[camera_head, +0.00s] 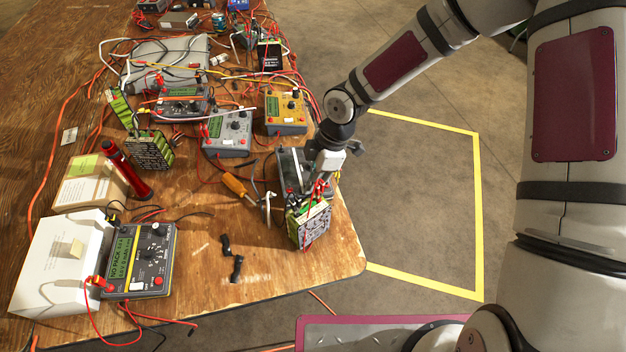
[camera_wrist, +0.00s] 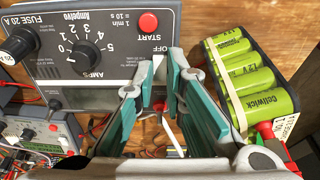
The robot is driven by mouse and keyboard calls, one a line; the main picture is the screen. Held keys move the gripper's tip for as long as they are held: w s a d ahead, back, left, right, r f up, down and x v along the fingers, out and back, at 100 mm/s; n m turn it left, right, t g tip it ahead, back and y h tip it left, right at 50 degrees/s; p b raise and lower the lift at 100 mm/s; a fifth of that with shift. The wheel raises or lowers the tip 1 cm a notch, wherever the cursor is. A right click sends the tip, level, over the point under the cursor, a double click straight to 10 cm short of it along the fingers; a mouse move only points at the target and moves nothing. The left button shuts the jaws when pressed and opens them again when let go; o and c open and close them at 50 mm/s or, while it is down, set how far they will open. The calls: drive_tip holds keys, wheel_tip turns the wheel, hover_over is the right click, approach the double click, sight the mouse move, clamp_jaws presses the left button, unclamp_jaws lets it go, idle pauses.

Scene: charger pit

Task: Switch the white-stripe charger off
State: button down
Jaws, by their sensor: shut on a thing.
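A grey-faced charger (camera_head: 289,165) stands at the table's right edge, partly hidden by my gripper. In the wrist view the charger (camera_wrist: 105,15) shows upside-down lettering, a black AMPS knob, a red START button and the word OFF. My gripper also shows in the head view (camera_head: 322,180).
A green battery pack (camera_head: 308,222) with red leads stands close beside my gripper. An orange-handled screwdriver (camera_head: 235,185) and a clamp lie to the left. Other chargers stand around: yellow (camera_head: 285,112), grey (camera_head: 228,130) and one reading NO PACK (camera_head: 140,262). Cables clutter the table.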

drive_tip(key=c, duration=1.6)
unclamp_jaws()
drive_tip(key=shift+c, duration=0.2)
drive_tip(key=shift+r, duration=0.1)
drive_tip(key=v, duration=1.1)
drive_tip(key=shift+r, duration=0.4)
drive_tip(key=shift+d, duration=0.15)
